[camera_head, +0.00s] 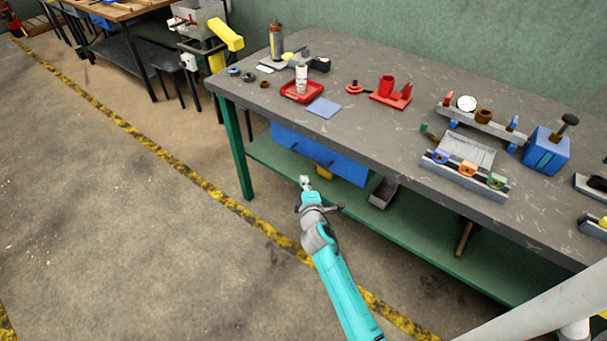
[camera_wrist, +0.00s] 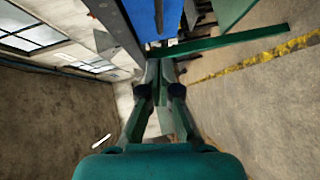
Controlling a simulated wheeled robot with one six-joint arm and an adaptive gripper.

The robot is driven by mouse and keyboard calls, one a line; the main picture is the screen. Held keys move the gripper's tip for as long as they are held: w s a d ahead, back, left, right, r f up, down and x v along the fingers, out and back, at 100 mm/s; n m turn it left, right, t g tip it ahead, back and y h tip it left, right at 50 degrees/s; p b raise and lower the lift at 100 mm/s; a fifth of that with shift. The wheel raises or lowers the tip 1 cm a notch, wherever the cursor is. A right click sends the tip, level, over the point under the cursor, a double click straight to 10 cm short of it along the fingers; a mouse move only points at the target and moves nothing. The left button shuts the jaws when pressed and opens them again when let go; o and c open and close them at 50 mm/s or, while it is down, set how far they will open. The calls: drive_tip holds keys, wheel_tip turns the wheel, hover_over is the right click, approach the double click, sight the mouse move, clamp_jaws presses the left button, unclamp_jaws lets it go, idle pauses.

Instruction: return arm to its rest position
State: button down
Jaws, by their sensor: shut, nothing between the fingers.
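My teal arm reaches from the bottom of the head view toward the workbench (camera_head: 340,70). My gripper (camera_head: 305,182) is at its far end, in front of the bench's left part and below the level of the top, as far as the view shows. In the wrist view my gripper (camera_wrist: 160,66) has its fingers drawn together at the tips, with nothing visible between them. I cannot tell the exact gap between the gripper and the bench's lower shelf.
A red tray (camera_head: 301,91), a red fixture (camera_head: 391,91) and a blue block (camera_head: 546,150) stand on the bench. Open floor (camera_head: 120,210) lies left, with a yellow-black stripe (camera_head: 140,125).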

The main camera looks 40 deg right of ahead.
drive_tip(key=shift+v, duration=1.85)
drive_tip(key=shift+a, duration=0.1)
drive_tip(key=s+a+f+m+y, duration=0.2)
drive_tip(key=s+a, duration=0.4)
drive_tip(key=s, duration=0.6)
drive_tip(key=s+a+f+m+y, duration=0.25)
drive_tip(key=s+a, duration=0.35)
drive_tip(key=s, duration=0.5)
drive_tip(key=s+a+r+m+y, duration=0.1)
drive_tip(key=s+a+r+m, duration=0.1)
drive_tip(key=s+r, duration=0.5)
drive_tip(key=s+a+r+m+y, duration=0.1)
drive_tip(key=s+a+r+m, duration=0.2)
drive_tip(key=s+r, duration=0.5)
drive_tip(key=s+m, duration=0.1)
drive_tip(key=s, duration=0.6)
drive_tip(key=shift+s+a+m+y, duration=0.3)
drive_tip(key=shift+s+m+y, duration=0.05)
drive_tip(key=shift+s, duration=0.05)
